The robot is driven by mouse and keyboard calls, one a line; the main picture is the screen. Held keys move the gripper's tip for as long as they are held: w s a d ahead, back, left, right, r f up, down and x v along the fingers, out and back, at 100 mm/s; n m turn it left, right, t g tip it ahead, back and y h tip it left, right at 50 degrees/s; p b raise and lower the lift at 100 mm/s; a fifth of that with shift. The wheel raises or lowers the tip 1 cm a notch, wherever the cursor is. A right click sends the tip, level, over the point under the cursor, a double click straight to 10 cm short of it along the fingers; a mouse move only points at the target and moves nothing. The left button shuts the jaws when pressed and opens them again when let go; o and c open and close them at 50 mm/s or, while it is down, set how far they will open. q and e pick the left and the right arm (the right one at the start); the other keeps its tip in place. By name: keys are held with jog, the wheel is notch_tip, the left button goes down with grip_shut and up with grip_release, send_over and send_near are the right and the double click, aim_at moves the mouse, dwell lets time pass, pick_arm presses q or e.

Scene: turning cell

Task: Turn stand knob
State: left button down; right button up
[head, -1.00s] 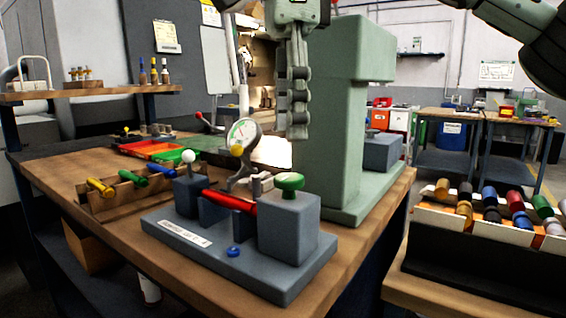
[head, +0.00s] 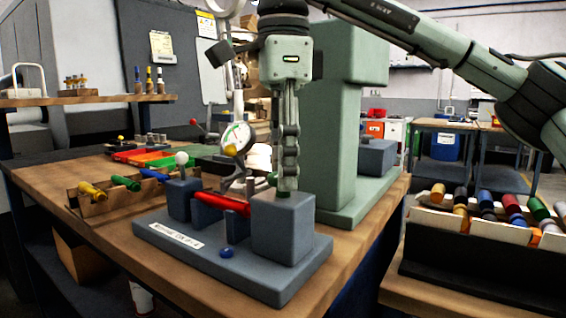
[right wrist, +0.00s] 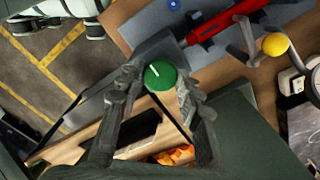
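The green stand knob (right wrist: 160,75) has a white line on its top and shows between my right gripper's fingertips in the right wrist view. In the head view only a sliver of it shows, mostly hidden behind the gripper. It sits on a grey block (head: 284,235) on a grey base plate (head: 190,255). My right gripper (head: 287,185) points down over the block, fingertips at knob height; it also shows in the right wrist view (right wrist: 161,82), a finger on either side of the knob. I cannot tell whether they press on it. My left gripper is not in view.
A red cylinder (head: 222,203) lies beside the block. A white-balled lever (head: 181,160) and a dial gauge (head: 236,138) stand nearby. A green machine column (head: 340,140) rises close behind the gripper. A rack of coloured cylinders (head: 485,225) is at the right.

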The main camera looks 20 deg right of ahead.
jog(key=c, duration=0.5)
jog(key=shift+c, duration=0.2)
